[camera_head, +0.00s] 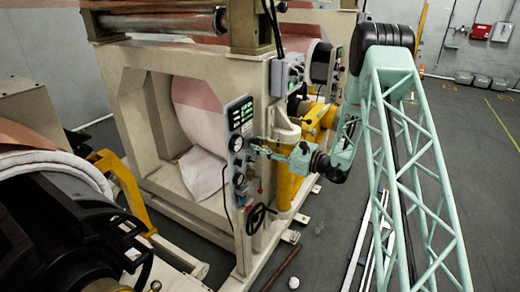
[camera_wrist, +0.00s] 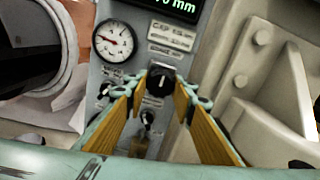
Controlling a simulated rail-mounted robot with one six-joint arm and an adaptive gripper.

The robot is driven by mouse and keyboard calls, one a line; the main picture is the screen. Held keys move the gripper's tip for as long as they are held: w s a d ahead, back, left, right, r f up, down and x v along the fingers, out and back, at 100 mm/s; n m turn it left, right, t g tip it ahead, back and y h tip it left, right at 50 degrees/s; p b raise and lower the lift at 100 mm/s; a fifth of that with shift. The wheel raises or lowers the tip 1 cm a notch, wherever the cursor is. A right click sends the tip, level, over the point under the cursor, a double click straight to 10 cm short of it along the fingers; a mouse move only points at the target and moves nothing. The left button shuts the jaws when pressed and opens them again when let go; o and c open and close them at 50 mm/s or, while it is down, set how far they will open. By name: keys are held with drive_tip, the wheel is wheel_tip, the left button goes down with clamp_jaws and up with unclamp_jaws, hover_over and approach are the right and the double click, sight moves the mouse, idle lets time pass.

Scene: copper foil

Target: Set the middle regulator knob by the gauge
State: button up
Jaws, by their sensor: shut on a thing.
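The black regulator knob (camera_wrist: 161,76) sits on the grey control panel (camera_head: 231,165), with its white pointer line near upright in the wrist view. My gripper (camera_wrist: 163,88) is shut on this knob, with a yellow-padded finger on each side. In the head view my gripper (camera_head: 256,148) reaches the panel from the right and hides the knob. The round white gauge (camera_wrist: 114,41) is up and left of the knob, with its red needle pointing left and slightly up. The gauge also shows in the head view (camera_head: 236,143).
A green digital display (camera_wrist: 165,5) is above the knob. Smaller knobs and a toggle (camera_wrist: 147,117) sit below and left of it. A cream machine frame (camera_wrist: 270,80) stands close on the right. A black handwheel (camera_head: 257,218) is below the panel.

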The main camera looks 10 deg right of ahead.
drive_tip(key=shift+n+b, duration=0.3)
drive_tip(key=shift+b, duration=0.05)
drive_tip(key=o, duration=0.8)
drive_tip(key=shift+o, duration=0.2)
drive_tip(key=shift+d, duration=0.1)
drive_tip(key=v, duration=1.2)
drive_tip(key=shift+r, duration=0.1)
idle(0.3)
